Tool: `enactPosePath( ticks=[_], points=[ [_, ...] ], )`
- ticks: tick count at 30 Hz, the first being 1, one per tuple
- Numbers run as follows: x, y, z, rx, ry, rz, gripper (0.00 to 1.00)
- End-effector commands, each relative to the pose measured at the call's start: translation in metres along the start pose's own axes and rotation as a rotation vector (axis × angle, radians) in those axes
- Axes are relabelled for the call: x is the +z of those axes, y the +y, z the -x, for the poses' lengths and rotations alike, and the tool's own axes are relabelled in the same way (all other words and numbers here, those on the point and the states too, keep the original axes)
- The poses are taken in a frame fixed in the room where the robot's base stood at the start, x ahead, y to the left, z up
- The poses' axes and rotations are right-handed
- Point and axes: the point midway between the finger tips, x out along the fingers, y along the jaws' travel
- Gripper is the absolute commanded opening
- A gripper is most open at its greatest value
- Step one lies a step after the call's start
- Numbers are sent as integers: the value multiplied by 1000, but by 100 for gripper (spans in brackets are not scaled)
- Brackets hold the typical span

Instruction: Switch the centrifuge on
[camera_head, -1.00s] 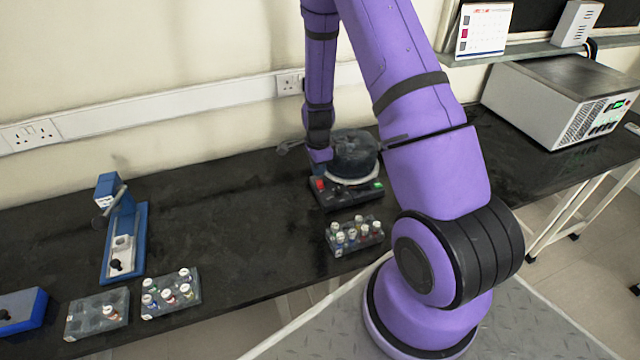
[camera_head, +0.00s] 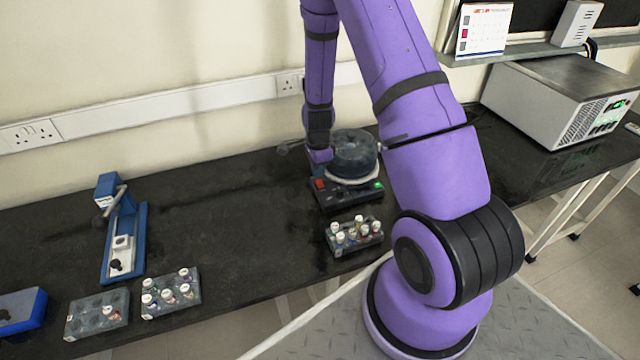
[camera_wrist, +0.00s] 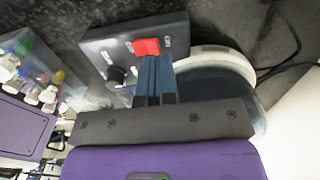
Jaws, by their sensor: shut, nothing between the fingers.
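The centrifuge (camera_head: 353,157) stands on the dark bench behind the small vial rack, with a dark round lid, a pale rim and a black control base (camera_head: 345,199). A red switch (camera_head: 319,184) is at the base's left end and a green spot (camera_head: 379,185) at its right. In the wrist view, the red switch (camera_wrist: 146,47) is right at the tips of my shut, empty gripper (camera_wrist: 151,58). I cannot tell if they touch. A black knob (camera_wrist: 116,74) is beside it. My gripper comes down from above at the left of the lid, partly hidden in the head view.
A vial rack (camera_head: 345,246) stands in front of the centrifuge. Two more racks (camera_head: 150,311) and a blue-framed device (camera_head: 143,243) are at the left. A large grey box instrument (camera_head: 530,90) is at the right. The bench between left and middle is clear.

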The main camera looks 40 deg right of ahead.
Motion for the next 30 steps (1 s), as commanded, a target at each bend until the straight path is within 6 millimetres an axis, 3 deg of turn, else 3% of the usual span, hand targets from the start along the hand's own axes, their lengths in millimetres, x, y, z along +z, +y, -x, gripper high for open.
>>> enactPosePath(
  ticks=[30],
  points=[
    [0, 0, -13, 1, 0, 0, 0]
  ],
)
